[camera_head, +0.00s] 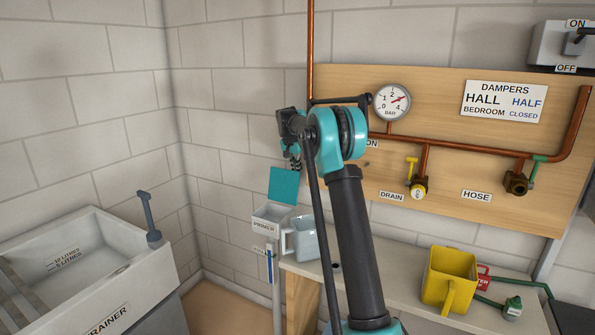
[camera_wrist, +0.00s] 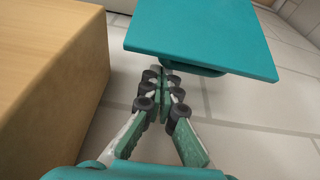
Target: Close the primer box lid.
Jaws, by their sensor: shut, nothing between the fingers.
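The primer box (camera_head: 270,220) is a small pale box labelled PRIMER, fixed at the wall just left of the bench. Its teal lid (camera_head: 283,186) stands raised above the box, so the box is open. My gripper (camera_head: 294,164) is just above the lid's top edge in the head view, small and partly hidden by my arm. In the wrist view, my gripper (camera_wrist: 164,72) is shut and empty, its fingertips close to the near edge of the teal lid (camera_wrist: 205,35). I cannot tell whether they touch. The box itself does not show in the wrist view.
A grey-white jug (camera_head: 302,240) stands beside the box on the bench (camera_head: 405,262), and a yellow jug (camera_head: 450,278) stands farther right. The wooden pipe board (camera_head: 440,130) is behind my arm; its edge fills the left of the wrist view (camera_wrist: 50,60). A white sink (camera_head: 75,265) is at left.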

